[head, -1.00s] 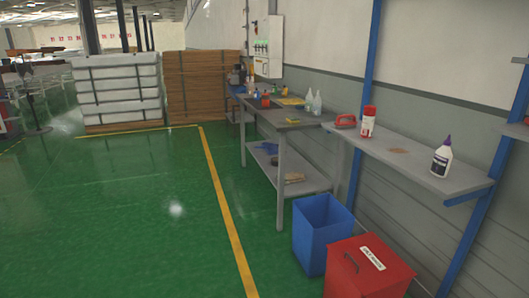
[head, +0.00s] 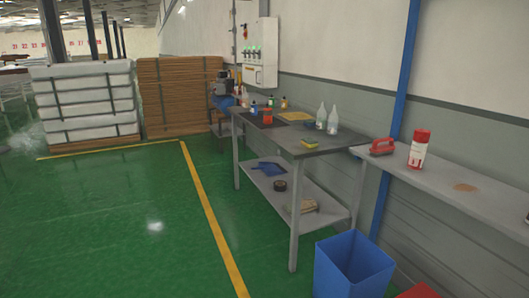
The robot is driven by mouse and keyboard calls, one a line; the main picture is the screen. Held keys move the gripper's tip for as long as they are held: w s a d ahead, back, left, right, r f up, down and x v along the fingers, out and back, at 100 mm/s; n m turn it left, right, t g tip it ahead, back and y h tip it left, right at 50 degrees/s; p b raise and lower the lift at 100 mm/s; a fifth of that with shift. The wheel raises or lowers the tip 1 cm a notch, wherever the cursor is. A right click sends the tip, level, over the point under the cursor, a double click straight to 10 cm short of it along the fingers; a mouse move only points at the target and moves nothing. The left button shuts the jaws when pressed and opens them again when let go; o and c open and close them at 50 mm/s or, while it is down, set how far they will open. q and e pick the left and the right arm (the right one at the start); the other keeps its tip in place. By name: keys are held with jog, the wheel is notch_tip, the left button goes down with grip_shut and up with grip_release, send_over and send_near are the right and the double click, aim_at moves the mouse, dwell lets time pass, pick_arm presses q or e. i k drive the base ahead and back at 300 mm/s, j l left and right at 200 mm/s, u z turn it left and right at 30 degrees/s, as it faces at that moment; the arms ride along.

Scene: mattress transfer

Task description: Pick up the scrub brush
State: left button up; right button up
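A red-handled object that looks like the scrub brush (head: 382,147) lies on the left end of the grey wall shelf (head: 456,196), at the right in the head view. It stands clear of the red and white canister (head: 419,149) to its right. Neither of my grippers is in view.
A blue bin (head: 352,270) and part of a red bin (head: 420,291) stand on the floor below. The green floor at the left is clear.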

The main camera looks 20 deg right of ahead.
aim_at(376, 150)
jog(key=i+z, duration=0.3)
jog(key=i, duration=0.2)
jog(key=i+j+z, duration=0.1)
jog(key=i+z, duration=0.25)
jog(key=i, duration=0.15)
jog(key=i+j+z, duration=0.3)
jog(key=i, duration=0.15)
jog(key=i+j+z, duration=0.1)
jog(key=i+z, duration=0.15)
jog(key=z, duration=0.2)
jog(key=i+j+z, duration=0.2)
jog(key=z, duration=0.25)
jog(key=i+j+z, duration=0.25)
jog(key=z, duration=0.15)
jog(key=i+j+z, duration=0.2)
jog(key=j+z, duration=0.25)
jog(key=l, duration=0.1)
